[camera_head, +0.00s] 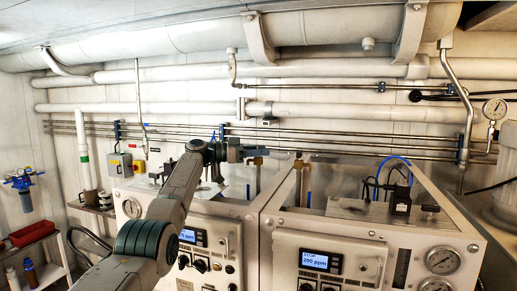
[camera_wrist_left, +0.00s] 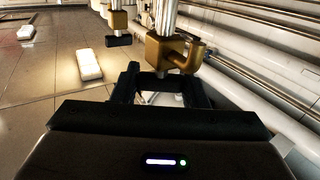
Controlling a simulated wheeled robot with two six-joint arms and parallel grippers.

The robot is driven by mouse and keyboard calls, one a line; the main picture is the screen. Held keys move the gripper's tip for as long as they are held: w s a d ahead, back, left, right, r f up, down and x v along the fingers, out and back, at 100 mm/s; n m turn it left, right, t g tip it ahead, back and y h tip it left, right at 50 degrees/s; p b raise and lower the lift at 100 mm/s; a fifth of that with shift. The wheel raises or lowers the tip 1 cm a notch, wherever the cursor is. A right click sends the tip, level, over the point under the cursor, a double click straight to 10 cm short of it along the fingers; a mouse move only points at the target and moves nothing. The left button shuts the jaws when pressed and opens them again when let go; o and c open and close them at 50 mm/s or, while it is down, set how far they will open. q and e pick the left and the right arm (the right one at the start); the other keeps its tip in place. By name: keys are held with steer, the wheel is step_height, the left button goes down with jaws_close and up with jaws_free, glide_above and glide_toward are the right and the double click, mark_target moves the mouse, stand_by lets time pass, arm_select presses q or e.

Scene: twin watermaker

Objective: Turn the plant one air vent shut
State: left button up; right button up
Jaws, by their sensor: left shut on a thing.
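In the head view my left gripper (camera_head: 240,153) reaches in from the left above the left cabinet. It is at a brass air vent valve (camera_head: 257,152) on a thin upright pipe. In the left wrist view the brass valve body (camera_wrist_left: 170,50) is just beyond the gripper (camera_wrist_left: 163,80). The fingers are shut on the vent's dark handle, which shows as a dark bar between them. The handle's exact angle is hard to tell. A second brass valve (camera_wrist_left: 118,20) with a black handle stands farther off; it also shows in the head view (camera_head: 300,162). My right gripper is not in view.
The left cabinet (camera_head: 238,208) and right cabinet (camera_head: 275,214) stand side by side, with display panels (camera_head: 321,261). Steel pipes (camera_head: 330,140) run along the wall behind. A pressure gauge (camera_head: 495,109) is at the upper right. A blue filter (camera_head: 24,190) hangs at the far left.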

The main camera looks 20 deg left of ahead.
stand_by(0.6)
arm_select(q)
steer(key=o, duration=1)
steer(key=shift+a, duration=0.1)
steer(key=shift+s+a+f+b, duration=0.2)
steer(key=shift+s+a+b, duration=0.05)
steer(key=shift+a+b, duration=0.25)
steer(key=shift+b+v, duration=2.75)
steer(key=shift+v, duration=2.05)
steer(key=shift+r, duration=0.1)
